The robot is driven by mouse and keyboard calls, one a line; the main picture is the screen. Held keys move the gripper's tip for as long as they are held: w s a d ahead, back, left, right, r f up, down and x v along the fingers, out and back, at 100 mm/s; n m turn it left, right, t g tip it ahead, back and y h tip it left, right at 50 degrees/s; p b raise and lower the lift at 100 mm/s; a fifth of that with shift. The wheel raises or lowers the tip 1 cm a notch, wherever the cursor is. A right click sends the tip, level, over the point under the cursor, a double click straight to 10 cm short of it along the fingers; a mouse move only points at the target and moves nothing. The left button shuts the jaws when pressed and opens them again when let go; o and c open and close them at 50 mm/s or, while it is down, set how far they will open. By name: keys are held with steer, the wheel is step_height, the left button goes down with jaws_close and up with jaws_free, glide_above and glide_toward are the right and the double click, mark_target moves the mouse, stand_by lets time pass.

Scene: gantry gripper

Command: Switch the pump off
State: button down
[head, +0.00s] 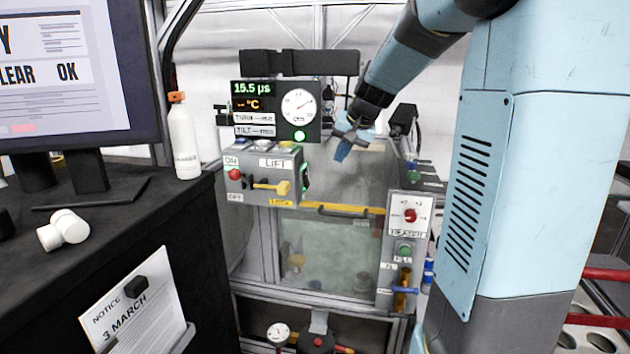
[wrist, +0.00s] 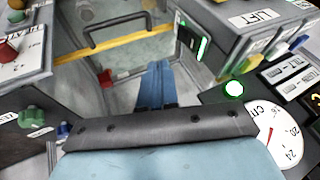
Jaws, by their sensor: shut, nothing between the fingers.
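My gripper (head: 343,151) has blue fingers. It hangs in front of the tank, between the display box and the right-hand control panel. It is shut and empty, touching no control; its fingers (wrist: 156,88) also show shut in the wrist view. I cannot read for certain which control is labelled pump.
The lift box (head: 263,177) at left has a red button (head: 234,174), an ON/OFF label and a yellow handle (head: 272,186). Above it is a display box (head: 276,108) with a dial and lit green lamp. A dark bench with a monitor (head: 65,75) and white bottle (head: 183,140) bounds the left.

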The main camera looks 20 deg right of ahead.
mark_target(307, 179)
steer(key=shift+w+d+f, duration=0.25)
steer(key=shift+w+d, duration=0.2)
steer(key=shift+w, duration=0.35)
steer(key=a+r+x, duration=0.1)
steer(key=a+x, duration=0.1)
steer(key=x, duration=1)
steer(key=shift+w+a+f, duration=0.25)
steer(key=shift+w+a, duration=0.2)
steer(key=shift+w, duration=0.05)
steer(key=shift+a, duration=0.1)
